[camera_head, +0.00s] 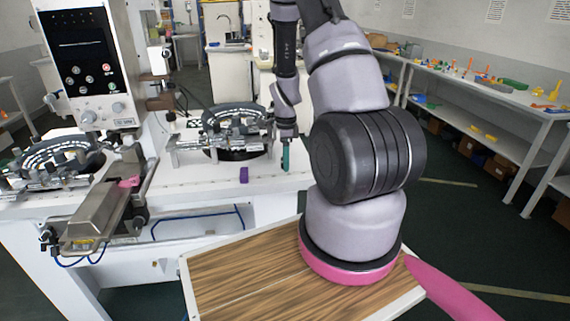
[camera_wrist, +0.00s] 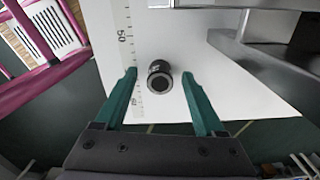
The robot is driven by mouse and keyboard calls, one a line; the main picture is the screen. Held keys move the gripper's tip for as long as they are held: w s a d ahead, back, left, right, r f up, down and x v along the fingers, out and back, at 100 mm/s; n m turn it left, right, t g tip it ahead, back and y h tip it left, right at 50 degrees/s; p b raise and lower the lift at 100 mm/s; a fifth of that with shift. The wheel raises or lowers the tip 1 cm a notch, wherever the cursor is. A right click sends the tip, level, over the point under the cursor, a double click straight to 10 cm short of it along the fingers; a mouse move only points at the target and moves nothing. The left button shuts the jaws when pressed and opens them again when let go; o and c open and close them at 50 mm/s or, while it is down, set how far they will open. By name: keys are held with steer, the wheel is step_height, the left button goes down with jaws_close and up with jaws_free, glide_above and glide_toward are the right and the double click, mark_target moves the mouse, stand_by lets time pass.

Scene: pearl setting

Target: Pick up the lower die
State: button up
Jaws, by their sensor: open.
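The lower die, by its look, is a small dark round cylinder (camera_wrist: 160,80) on the white table top in the wrist view. My gripper (camera_wrist: 159,74) is open, with one green finger on each side of the die's line and visible gaps to both. I cannot tell whether the fingertips are level with it or still above it. In the head view my gripper (camera_head: 286,155) points down over the right end of the white bench; I cannot make out the die there.
A ruler scale (camera_wrist: 128,50) runs beside the die. Metal machine parts (camera_wrist: 270,50) stand close at right in the wrist view. In the head view a round feeder (camera_head: 235,128) stands left of my gripper, and a small purple block (camera_head: 244,174) lies near the bench's front edge.

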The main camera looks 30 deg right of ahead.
steer(key=shift+c, duration=0.3)
jaws_close()
steer(key=shift+r, duration=0.1)
